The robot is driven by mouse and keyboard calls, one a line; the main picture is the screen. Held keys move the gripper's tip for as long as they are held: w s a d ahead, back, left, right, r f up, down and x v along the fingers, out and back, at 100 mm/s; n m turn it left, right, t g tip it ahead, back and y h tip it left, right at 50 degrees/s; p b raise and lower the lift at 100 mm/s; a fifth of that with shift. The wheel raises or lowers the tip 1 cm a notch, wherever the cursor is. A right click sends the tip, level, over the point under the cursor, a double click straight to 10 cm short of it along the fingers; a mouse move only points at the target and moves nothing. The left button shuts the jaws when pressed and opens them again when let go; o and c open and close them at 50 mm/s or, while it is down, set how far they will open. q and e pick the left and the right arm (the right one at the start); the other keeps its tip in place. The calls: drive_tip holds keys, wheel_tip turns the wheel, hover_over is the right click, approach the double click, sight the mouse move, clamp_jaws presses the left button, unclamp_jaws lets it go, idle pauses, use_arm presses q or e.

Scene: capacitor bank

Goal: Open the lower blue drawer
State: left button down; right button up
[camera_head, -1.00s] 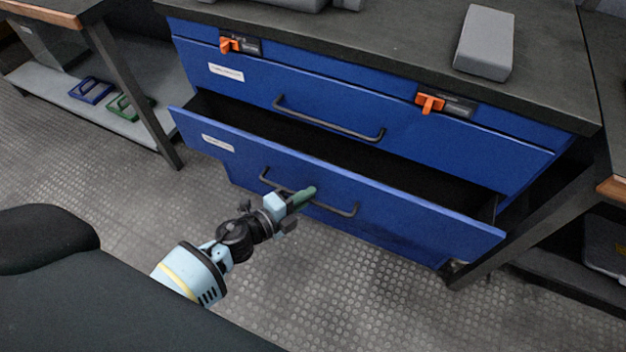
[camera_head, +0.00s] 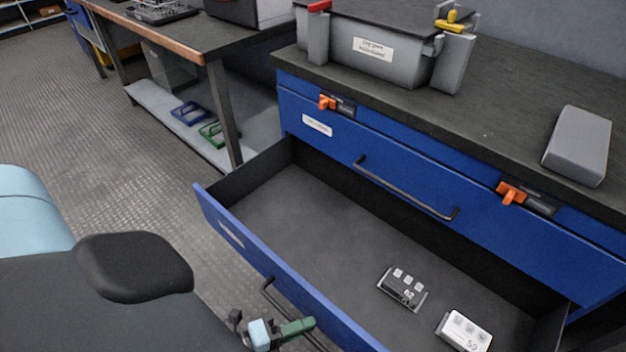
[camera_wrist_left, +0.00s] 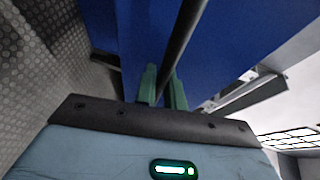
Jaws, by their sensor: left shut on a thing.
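The lower blue drawer (camera_head: 262,265) is pulled far out of the cabinet, and its grey inside floor shows in the head view. Its black bar handle (camera_head: 272,288) is on the front panel and also shows in the left wrist view (camera_wrist_left: 183,35). My left gripper (camera_head: 300,326), with green fingers, is at this handle near the bottom of the head view. In the left wrist view its fingers (camera_wrist_left: 163,90) are on either side of the bar, shut on it. My right gripper is not in view.
Inside the drawer lie a dark block (camera_head: 403,288) and a white block (camera_head: 464,330). The upper blue drawer (camera_head: 400,185) is shut. A grey bin (camera_head: 375,50) and a grey block (camera_head: 578,145) stand on the worktop. Patterned floor at left is clear.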

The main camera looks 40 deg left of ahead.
use_arm(q)
drive_tip(key=shift+s+a, duration=0.1)
drive_tip(key=shift+s, duration=0.15)
drive_tip(key=c, duration=1.5)
unclamp_jaws()
drive_tip(key=p+v, duration=0.1)
drive_tip(key=v, duration=0.6)
drive_tip(key=shift+s+a+r, duration=0.15)
drive_tip(key=shift+s, duration=0.2)
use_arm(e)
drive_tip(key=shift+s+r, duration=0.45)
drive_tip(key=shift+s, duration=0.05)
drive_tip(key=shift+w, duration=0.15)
